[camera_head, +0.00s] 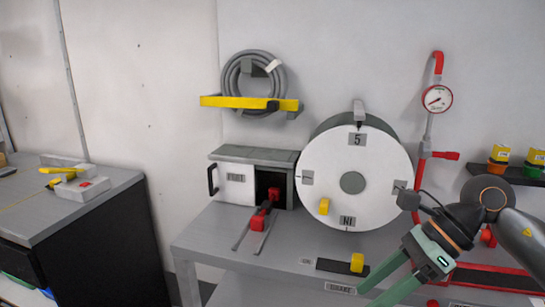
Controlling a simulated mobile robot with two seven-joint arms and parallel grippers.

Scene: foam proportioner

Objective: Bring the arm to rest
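My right arm comes in from the right edge. Its gripper (368,297), with green fingers, points down and left at the front of the grey bench (205,238). The two fingers are apart with nothing seen between them, and the tips reach the lower picture edge. I cannot tell whether the gripper touches the bench. My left gripper is not in view.
A large white dial drum (352,184) with a yellow knob (324,206) stands on the bench. Left of it is a grey box (236,185) with a red-handled part (262,215) in front. A red pipe with a gauge (437,98) rises behind my arm. A hose coil (254,80) hangs above.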

